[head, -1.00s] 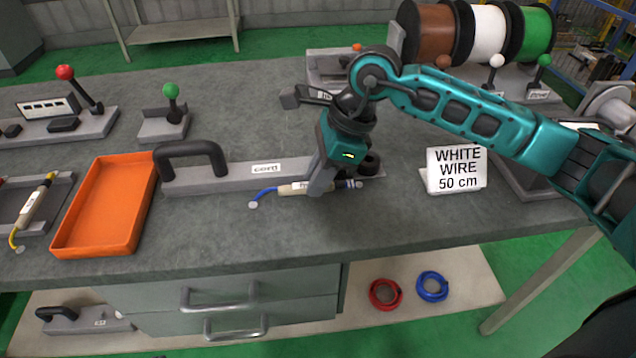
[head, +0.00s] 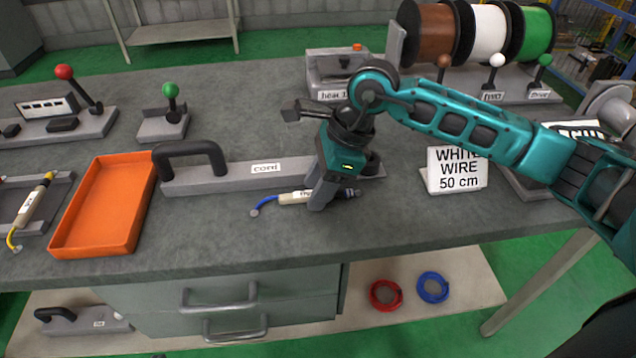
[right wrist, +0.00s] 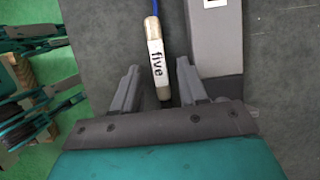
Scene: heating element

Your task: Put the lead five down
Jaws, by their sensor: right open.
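The lead five (head: 297,197), a pale tube with a white label and a blue wire at its left end, lies along the worktop (head: 300,229), just in front of the long grey board with the black handle. In the right wrist view its label reads "five" (right wrist: 156,64). My right gripper (head: 318,202) points down at the lead's right part. Its fingers are open, one on each side of the lead's dark end, with gaps showing. My left gripper is not in view.
The long grey board (head: 225,175) lies close behind the lead. An orange tray (head: 72,243) stands to the left, and a "WHITE WIRE 50 cm" sign (head: 458,170) to the right. The worktop in front of the lead is clear up to its edge.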

